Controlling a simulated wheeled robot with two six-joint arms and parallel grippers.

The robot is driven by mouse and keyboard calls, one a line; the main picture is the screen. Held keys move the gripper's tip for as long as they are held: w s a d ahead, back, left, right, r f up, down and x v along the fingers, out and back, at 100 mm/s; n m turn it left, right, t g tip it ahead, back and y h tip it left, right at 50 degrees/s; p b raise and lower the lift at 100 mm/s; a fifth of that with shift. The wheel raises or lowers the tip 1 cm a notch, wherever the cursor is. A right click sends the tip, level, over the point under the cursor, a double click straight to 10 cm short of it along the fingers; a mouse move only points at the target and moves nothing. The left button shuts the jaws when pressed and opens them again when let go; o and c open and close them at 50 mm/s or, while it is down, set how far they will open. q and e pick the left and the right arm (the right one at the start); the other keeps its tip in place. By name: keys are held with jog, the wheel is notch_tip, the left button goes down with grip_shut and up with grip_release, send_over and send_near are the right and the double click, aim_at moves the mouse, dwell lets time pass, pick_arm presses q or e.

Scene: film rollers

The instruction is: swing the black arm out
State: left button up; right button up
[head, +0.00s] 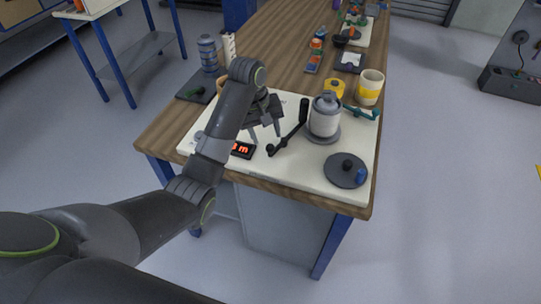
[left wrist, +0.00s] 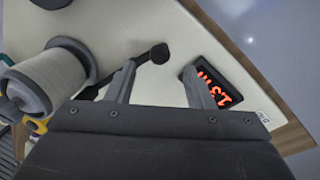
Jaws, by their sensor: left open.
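The black arm (head: 287,139) is a thin bar on the white board (head: 215,147), with a round knob at its near end and a thick upright handle at its far end. It lies just left of the white and grey film roller (head: 325,118). My left gripper (head: 265,136) is open and empty, just left of the black arm. My right gripper is out of view.
A display with red digits (head: 242,150) lies left of the black arm, close to a finger. A dark disc (head: 346,170) with knobs sits at the board's right front. A yellow-white mug (head: 369,87), bottles and small trays stand behind.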

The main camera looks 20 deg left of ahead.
aim_at(269, 145)
pick_arm(q)
jog(key=f+b, duration=0.2)
jog(key=f, duration=0.1)
jog(key=f+b, duration=0.1)
jog(key=shift+w+d+f, duration=0.2)
jog(key=shift+d+f, duration=0.15)
jog(key=shift+d, duration=0.05)
jog(key=shift+d+f, duration=0.1)
jog(key=shift+f, duration=0.25)
jog(key=shift+w+d+f, duration=0.1)
jog(key=shift+w+f, duration=0.05)
jog(key=shift+f, duration=0.7)
